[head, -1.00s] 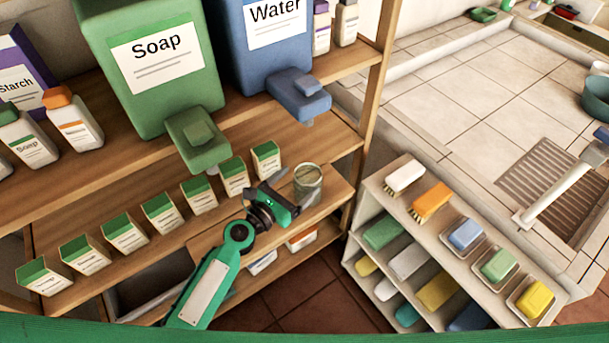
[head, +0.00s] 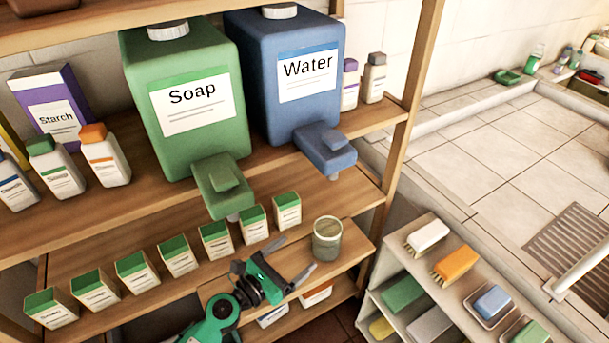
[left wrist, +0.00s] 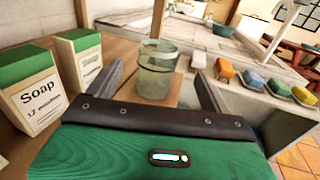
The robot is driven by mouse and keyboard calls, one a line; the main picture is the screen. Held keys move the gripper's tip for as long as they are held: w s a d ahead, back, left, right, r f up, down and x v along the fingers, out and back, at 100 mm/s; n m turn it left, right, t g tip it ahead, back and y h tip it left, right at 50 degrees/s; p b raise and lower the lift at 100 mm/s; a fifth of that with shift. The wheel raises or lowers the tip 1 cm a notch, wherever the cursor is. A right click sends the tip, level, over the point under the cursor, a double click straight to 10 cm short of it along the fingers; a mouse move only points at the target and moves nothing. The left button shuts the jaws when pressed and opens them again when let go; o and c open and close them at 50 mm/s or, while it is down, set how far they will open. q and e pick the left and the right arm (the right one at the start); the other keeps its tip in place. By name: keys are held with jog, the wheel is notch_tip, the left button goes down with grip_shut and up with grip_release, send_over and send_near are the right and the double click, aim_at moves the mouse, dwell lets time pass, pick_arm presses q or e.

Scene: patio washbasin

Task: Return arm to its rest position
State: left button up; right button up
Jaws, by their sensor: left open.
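My left gripper (head: 298,254) is open and empty, low at the shelf rack in the head view. Its arm comes up from the bottom edge, and its fingers point toward a glass jar (head: 327,240). The jar stands upright near the right end of a lower wooden shelf (head: 352,247), with a gap between it and the fingertips. In the left wrist view the jar (left wrist: 155,70) shows beyond and between the two spread fingers. My right gripper is in neither view.
A row of small green-topped soap boxes (head: 178,257) stands left of the gripper. The green Soap dispenser (head: 190,95) and blue Water dispenser (head: 290,70) overhang from above. A rack with brushes and sponges (head: 395,262) stands at the right.

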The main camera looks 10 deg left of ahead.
pick_arm(q)
jog(key=s+f+m+g+y, duration=0.25)
jog(key=s+m+g, duration=0.35)
jog(key=s+m, duration=0.9)
jog(key=s+a+f+m+g+y, duration=0.1)
jog(key=s+a+m+g+y, duration=0.1)
jog(key=s+a+m+y, duration=0.4)
jog(key=s+a+f+m+g+y, duration=0.1)
jog(key=a+f+m+g+y, duration=0.15)
jog(key=a+m, duration=0.65)
notch_tip(320, 180, down, 30)
jog(key=s+f+g, duration=0.1)
jog(key=s+a+f+g, duration=0.1)
jog(key=s+a+f, duration=0.2)
jog(key=s+f, duration=1.5)
jog(key=shift+s+a+f+m, duration=0.15)
jog(key=shift+s+f+m, duration=0.2)
jog(key=shift+s, duration=0.2)
